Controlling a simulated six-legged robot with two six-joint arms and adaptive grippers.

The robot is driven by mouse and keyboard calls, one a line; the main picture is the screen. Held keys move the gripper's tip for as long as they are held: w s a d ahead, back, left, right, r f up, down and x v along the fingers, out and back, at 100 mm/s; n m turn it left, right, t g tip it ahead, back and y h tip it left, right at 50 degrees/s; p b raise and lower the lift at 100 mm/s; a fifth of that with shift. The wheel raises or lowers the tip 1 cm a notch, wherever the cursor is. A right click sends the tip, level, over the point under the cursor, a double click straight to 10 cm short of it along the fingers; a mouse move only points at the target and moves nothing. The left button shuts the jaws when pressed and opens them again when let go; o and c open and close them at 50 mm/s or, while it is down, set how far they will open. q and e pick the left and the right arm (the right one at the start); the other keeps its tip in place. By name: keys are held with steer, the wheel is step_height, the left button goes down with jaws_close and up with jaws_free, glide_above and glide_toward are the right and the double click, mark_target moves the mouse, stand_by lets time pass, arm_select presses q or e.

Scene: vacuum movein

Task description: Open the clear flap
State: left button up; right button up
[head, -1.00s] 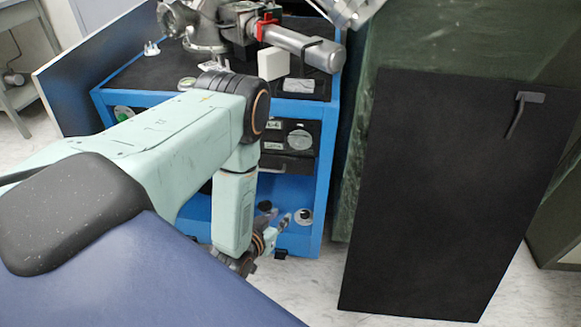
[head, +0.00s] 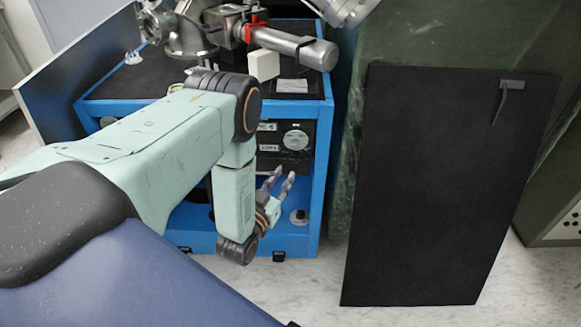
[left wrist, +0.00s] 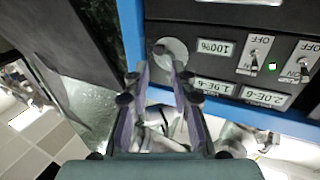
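My left gripper (head: 284,176) is at the front of the blue cart, just below its black control panel (head: 285,141). Its two fingers are apart with nothing between them. In the left wrist view, the fingertips (left wrist: 161,72) point up at the panel (left wrist: 225,62), near a pale round dial (left wrist: 170,52). The same dial shows in the head view (head: 296,140). I cannot make out the clear flap for certain; a transparent sheet does not stand out against the panel. My right gripper is not in view.
The blue cart (head: 324,150) carries metal vacuum parts (head: 300,46) and a white block (head: 263,64) on top. Switches (left wrist: 255,55) with labels sit on the panel. Bare floor (head: 310,288) lies in front.

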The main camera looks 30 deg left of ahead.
mark_target(295, 162)
arm_select(q)
steer(key=w, duration=0.2)
steer(key=w+b, duration=0.1)
steer(key=w, duration=0.1)
steer(key=shift+w+a+f, duration=0.2)
steer(key=shift+w, duration=0.05)
steer(key=shift+w+a+r, duration=0.1)
steer(key=shift+w+a, duration=0.1)
steer(key=shift+w, duration=0.5)
steer(key=shift+c, duration=0.2)
jaws_close()
